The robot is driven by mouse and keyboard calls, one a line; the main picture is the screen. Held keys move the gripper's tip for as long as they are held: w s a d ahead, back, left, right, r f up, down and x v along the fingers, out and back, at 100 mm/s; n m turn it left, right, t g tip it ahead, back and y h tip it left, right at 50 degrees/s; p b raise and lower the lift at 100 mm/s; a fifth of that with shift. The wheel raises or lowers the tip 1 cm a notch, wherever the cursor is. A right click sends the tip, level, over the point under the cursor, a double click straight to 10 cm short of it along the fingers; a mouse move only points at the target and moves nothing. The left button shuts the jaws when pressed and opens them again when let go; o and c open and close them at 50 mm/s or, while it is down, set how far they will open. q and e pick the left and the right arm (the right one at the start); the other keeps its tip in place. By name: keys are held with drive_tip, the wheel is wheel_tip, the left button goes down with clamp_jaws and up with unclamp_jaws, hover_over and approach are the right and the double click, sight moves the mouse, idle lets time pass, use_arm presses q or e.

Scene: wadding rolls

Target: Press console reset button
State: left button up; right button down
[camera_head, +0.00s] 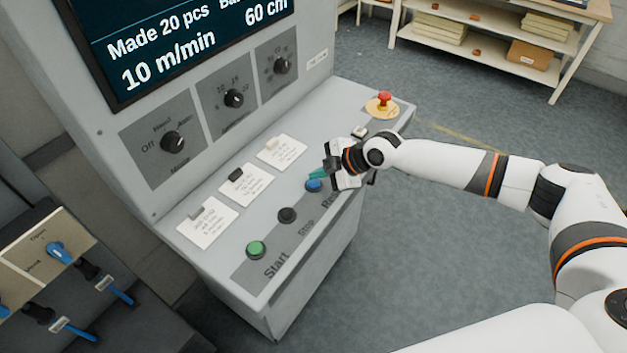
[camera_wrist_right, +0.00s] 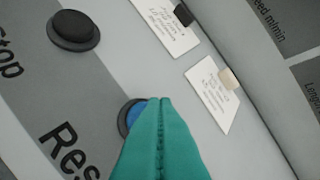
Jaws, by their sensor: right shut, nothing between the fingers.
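The blue reset button (camera_head: 313,185) is on the sloped console panel (camera_head: 215,262), at the right end of a row with the black stop button (camera_head: 287,215) and the green start button (camera_head: 256,249). My right gripper (camera_head: 318,174) is at the reset button, its green fingers shut with nothing between them. In the right wrist view the shut green fingertips (camera_wrist_right: 160,100) overlap the blue button (camera_wrist_right: 131,114) and hide much of it. I cannot tell whether they touch it. The black stop button also shows there (camera_wrist_right: 75,27). My left gripper is not in view.
A red emergency button (camera_head: 384,98) on a yellow base is at the console's far right. Three clipped paper notes (camera_head: 246,185) lie behind the buttons, with rotary knobs (camera_head: 234,99) and a screen (camera_head: 180,40) above. A shelf (camera_head: 480,50) stands at the back right.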

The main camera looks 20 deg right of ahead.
sight(318, 184)
drive_tip(key=shift+r, duration=0.1)
wheel_tip(318, 184, up, 5)
drive_tip(key=p, duration=0.3)
drive_tip(key=shift+p, duration=0.3)
idle(0.6)
